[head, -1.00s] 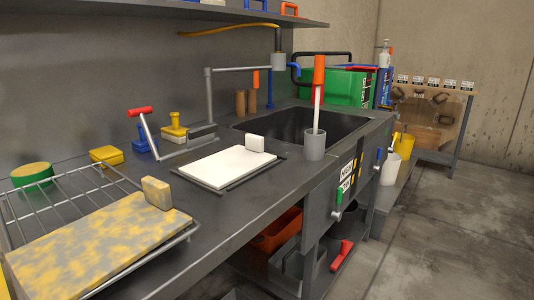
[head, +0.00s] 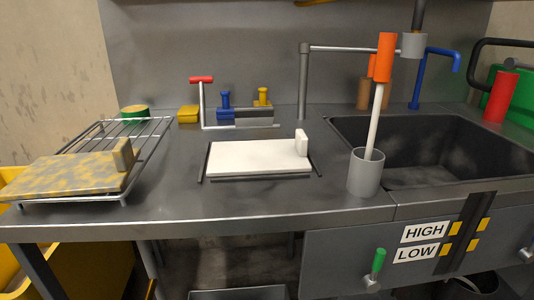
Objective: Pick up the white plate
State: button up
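The white plate (head: 255,157) is a flat white slab lying in the middle of the grey steel counter, in the head view. A small white upright block (head: 301,143) stands at its right end. The plate rests within a dark thin frame (head: 205,165) on the counter. My gripper is not in view, and nothing covers the plate.
A wire rack (head: 120,140) at left carries a yellow-stained slab (head: 65,175). A grey cup (head: 366,173) with an orange-handled tool (head: 384,60) stands right of the plate, beside the sink (head: 430,145). A red-handled metal bar (head: 202,100) stands behind. Counter in front is clear.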

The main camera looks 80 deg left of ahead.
aim_at(254, 158)
jog(key=u, duration=0.8)
jog(key=i, duration=0.9)
jog(key=u, duration=1.1)
